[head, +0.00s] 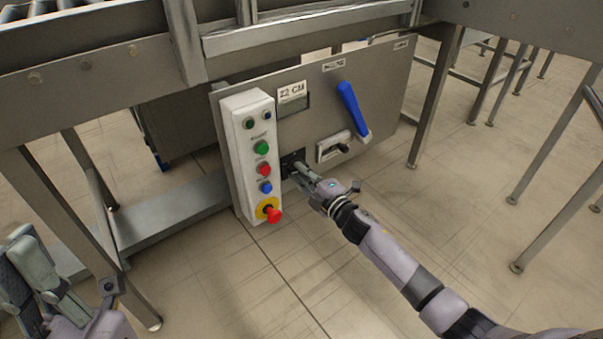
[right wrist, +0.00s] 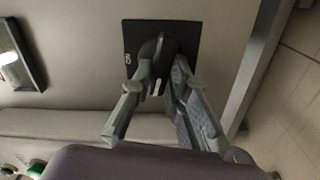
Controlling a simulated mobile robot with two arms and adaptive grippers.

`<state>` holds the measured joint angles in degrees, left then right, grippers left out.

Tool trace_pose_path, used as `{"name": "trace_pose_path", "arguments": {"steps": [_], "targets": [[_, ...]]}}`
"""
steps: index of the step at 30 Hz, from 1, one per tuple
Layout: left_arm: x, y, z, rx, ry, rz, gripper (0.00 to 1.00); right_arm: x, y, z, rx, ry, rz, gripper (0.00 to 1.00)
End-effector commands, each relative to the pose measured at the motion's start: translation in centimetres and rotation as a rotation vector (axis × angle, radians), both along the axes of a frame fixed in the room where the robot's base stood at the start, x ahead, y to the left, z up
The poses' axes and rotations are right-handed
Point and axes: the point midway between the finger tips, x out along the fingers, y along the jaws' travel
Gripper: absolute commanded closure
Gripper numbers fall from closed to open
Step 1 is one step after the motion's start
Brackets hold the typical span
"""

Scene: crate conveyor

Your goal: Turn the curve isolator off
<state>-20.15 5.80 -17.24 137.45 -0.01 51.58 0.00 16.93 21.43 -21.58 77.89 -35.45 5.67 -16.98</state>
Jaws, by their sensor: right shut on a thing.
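The isolator is a black square plate (head: 287,160) with a rotary knob, low on the grey machine panel, just right of the white button box. In the right wrist view its plate (right wrist: 188,32) shows a small white mark at the left edge, and the dark knob (right wrist: 157,58) stands out from it. My right gripper (head: 303,170) is shut on the knob, with one finger on each side in the right wrist view (right wrist: 160,76). It partly hides the switch in the head view. My left gripper (head: 34,272) is open and empty at the lower left, away from the panel.
The button box (head: 238,150) carries coloured buttons and a red emergency stop (head: 272,214) close to my right gripper. A blue lever (head: 350,108) and a white-framed latch (head: 335,146) sit to the right. Metal legs (head: 435,95) stand around; the tiled floor in front is clear.

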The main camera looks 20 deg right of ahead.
Motion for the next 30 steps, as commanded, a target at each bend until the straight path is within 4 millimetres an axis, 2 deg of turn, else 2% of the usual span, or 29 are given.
{"name": "trace_pose_path", "arguments": {"steps": [12,29,30], "targets": [[-0.02,0.01,-0.24,0.0,-0.001,0.0,1.0,-0.09,0.09,-0.28,-0.175,-0.062,0.001,1.0],[-0.04,0.04,-0.18,-0.001,-0.004,0.001,1.0,-0.09,0.1,-0.3,-0.198,-0.069,0.002,1.0],[-0.04,0.04,-0.18,-0.001,-0.004,0.001,1.0,-0.09,0.1,-0.31,-0.198,-0.069,0.002,0.82]]}}
